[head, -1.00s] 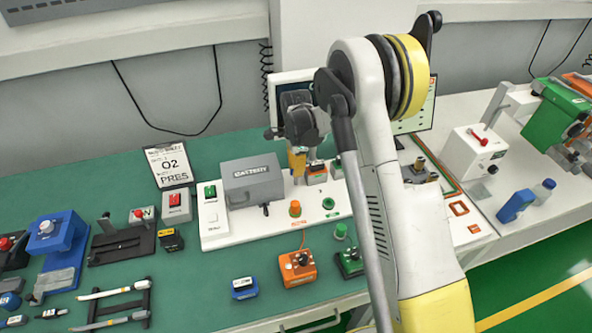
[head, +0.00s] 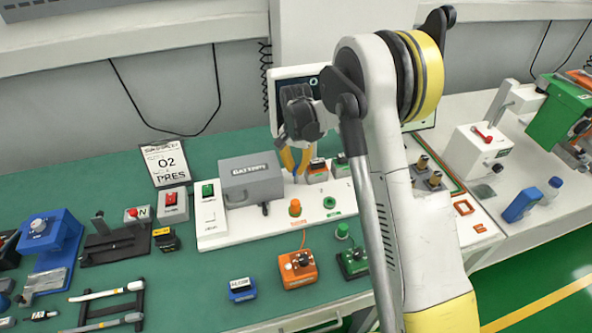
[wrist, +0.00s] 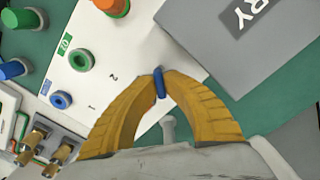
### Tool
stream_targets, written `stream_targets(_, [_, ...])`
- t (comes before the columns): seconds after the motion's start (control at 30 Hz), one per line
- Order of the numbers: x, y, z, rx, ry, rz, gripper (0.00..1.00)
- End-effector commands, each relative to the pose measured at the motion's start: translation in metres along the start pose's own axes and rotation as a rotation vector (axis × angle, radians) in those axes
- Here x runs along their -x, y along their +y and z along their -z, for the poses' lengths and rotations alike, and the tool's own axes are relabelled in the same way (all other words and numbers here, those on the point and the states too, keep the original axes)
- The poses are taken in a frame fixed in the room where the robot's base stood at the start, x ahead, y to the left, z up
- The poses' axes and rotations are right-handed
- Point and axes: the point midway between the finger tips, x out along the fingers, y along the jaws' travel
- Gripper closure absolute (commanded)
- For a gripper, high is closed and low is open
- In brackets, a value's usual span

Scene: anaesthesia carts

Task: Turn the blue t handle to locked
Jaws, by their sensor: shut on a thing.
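The blue T handle (wrist: 160,84) shows in the wrist view as a narrow blue bar between my fingertips, above a white panel (wrist: 112,75). My gripper (wrist: 159,74) has both yellow fingers closed in on it from either side. In the head view my gripper (head: 294,170) points down over the back of the white panel (head: 265,226), right of the grey battery box (head: 250,182). The handle's base and any locked marking are hidden or too small to tell.
The grey battery box (wrist: 225,40) stands close beside my fingers. A green ring (wrist: 81,60), a blue ring (wrist: 61,99) and brass posts (wrist: 50,150) are left of them in the wrist view. Orange (head: 298,268) and green (head: 352,263) boxes stand in front of the panel.

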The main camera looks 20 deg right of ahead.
Motion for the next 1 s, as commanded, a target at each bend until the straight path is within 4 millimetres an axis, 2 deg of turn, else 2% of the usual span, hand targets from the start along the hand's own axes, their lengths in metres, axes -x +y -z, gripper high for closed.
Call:
stream_targets(0.5, [-0.0008, 0.0003, -0.0004, 0.456, -0.001, 0.0, 1.0])
stream_targets(0.7, [-0.0006, 0.0003, -0.0004, 0.575, -0.001, 0.0, 1.0])
stream_targets(1.0, [-0.0003, 0.0003, -0.0004, 0.664, -0.001, 0.0, 1.0])
